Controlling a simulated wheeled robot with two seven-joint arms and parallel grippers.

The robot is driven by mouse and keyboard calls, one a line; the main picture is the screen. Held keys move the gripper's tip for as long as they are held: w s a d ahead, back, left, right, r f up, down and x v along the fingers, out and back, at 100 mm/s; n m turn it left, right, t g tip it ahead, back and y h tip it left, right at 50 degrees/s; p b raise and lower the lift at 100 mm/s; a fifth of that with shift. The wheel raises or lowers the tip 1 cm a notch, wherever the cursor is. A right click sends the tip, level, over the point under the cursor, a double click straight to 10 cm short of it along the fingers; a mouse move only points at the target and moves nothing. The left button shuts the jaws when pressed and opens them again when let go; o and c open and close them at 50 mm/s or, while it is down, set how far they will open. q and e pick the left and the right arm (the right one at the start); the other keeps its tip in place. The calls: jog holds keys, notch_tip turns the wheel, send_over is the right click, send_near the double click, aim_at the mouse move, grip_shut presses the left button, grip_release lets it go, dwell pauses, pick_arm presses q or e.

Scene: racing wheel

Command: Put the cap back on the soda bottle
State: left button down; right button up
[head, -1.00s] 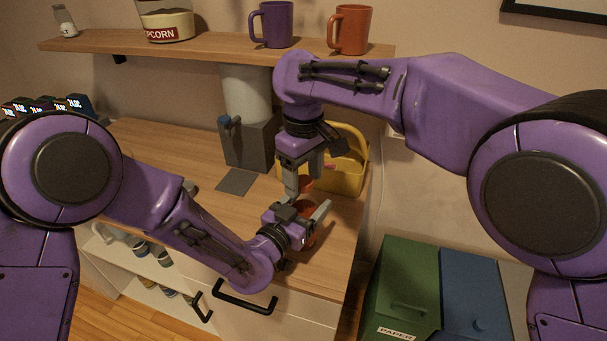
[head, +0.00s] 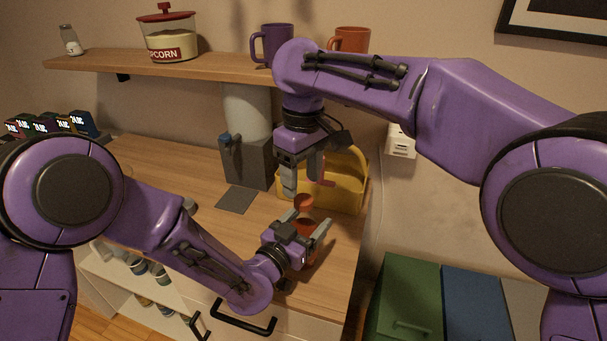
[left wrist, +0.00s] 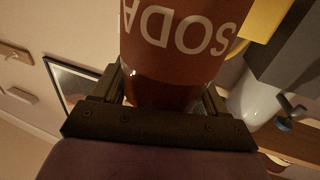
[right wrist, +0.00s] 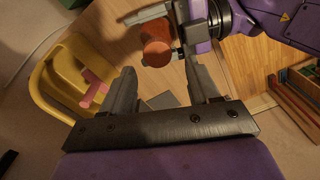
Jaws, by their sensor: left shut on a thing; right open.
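The soda bottle (head: 306,242), dark red-brown, stands between the fingers of my left gripper (head: 308,222), which is shut on it above the counter. Its SODA label (left wrist: 190,30) appears upside down in the left wrist view. An orange-red round cap (head: 303,201) sits on top of the bottle; the right wrist view shows it as a disc (right wrist: 157,53) over the bottle. Whether it is fully seated I cannot tell. My right gripper (head: 304,184) is open and empty, pointing down just above the cap and apart from it.
A yellow caddy (head: 345,193) with a pink-handled item stands just behind the bottle. A grey dispenser (head: 247,160) stands to the left. The shelf (head: 200,68) above holds mugs and a popcorn jar. Green and blue bins stand at right.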

aim_at(304, 199)
notch_tip(304, 199, up, 3)
jog(key=n, duration=0.6)
jog(key=shift+a+r+n, duration=0.1)
jog(key=shift+n, duration=0.3)
jog(key=shift+d+r+n, duration=0.15)
jog(key=shift+d+n, duration=0.1)
jog(key=shift+n, duration=0.95)
notch_tip(304, 199, down, 8)
jog(key=shift+f, duration=0.1)
jog(key=shift+c, duration=0.3)
